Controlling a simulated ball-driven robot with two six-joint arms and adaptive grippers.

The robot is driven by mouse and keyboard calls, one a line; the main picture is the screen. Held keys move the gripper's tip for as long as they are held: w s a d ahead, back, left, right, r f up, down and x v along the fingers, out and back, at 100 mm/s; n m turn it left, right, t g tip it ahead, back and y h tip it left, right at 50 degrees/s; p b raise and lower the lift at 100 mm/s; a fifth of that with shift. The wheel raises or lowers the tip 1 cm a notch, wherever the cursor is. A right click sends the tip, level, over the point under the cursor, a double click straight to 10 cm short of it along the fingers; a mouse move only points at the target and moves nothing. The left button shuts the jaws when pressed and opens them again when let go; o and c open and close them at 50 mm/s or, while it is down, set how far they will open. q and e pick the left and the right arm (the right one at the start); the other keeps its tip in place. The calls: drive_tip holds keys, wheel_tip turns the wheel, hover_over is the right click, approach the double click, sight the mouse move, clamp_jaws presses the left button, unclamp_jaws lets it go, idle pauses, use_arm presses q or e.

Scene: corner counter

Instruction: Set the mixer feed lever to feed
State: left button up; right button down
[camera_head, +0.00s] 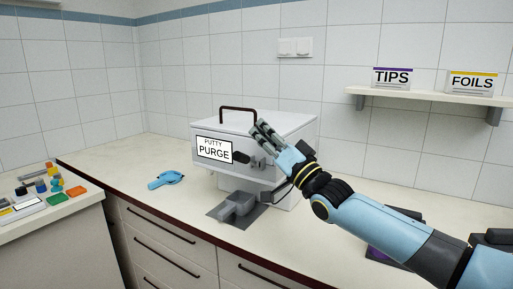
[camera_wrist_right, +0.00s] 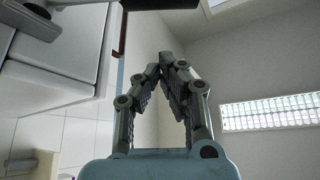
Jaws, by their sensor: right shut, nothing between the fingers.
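The mixer is a white box (camera_head: 285,130) on the corner counter with a dark brown handle (camera_head: 238,109) on top. A label on its front reads PUTTY PURGE (camera_head: 214,150). A dark lever-like part (camera_head: 241,158) sticks out just right of the label; its exact setting is hard to tell. My right gripper (camera_head: 262,128) is shut and empty, its fingers pointing up and left in front of the mixer's right part, hiding some of the front. In the right wrist view its fingertips (camera_wrist_right: 167,62) meet, and part of a white casing (camera_wrist_right: 60,55) shows at left. My left gripper is out of view.
A grey nozzle part (camera_head: 238,204) sits below the mixer front on a dark mat (camera_head: 222,214). A blue hand-held object (camera_head: 167,179) lies to the left. Small coloured items crowd the left counter. A shelf (camera_head: 425,97) holds TIPS and FOILS boxes.

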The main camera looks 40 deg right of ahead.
drive_tip(key=shift+s+a+f, duration=0.1)
drive_tip(key=shift+a+f, duration=0.4)
drive_tip(key=shift+f, duration=0.4)
drive_tip(key=shift+s+a+f, duration=0.1)
drive_tip(key=shift+a+f, duration=0.4)
drive_tip(key=shift+f, duration=0.4)
drive_tip(key=shift+a+f+n+y+b, duration=0.15)
drive_tip(key=shift+f+n+y+b, duration=0.1)
drive_tip(key=shift+n+y+b, duration=0.3)
wheel_tip(320, 180, down, 7)
drive_tip(key=a+n+g+y+b, duration=0.2)
drive_tip(key=n+g+y+b, duration=0.3)
drive_tip(key=n+y+b, duration=0.6)
drive_tip(key=shift+s+f+n+b, duration=0.15)
drive_tip(key=shift+s+n+b, duration=0.3)
drive_tip(key=shift+n+b, duration=2.65)
drive_tip(key=n+p, duration=0.2)
drive_tip(key=shift+n, duration=0.35)
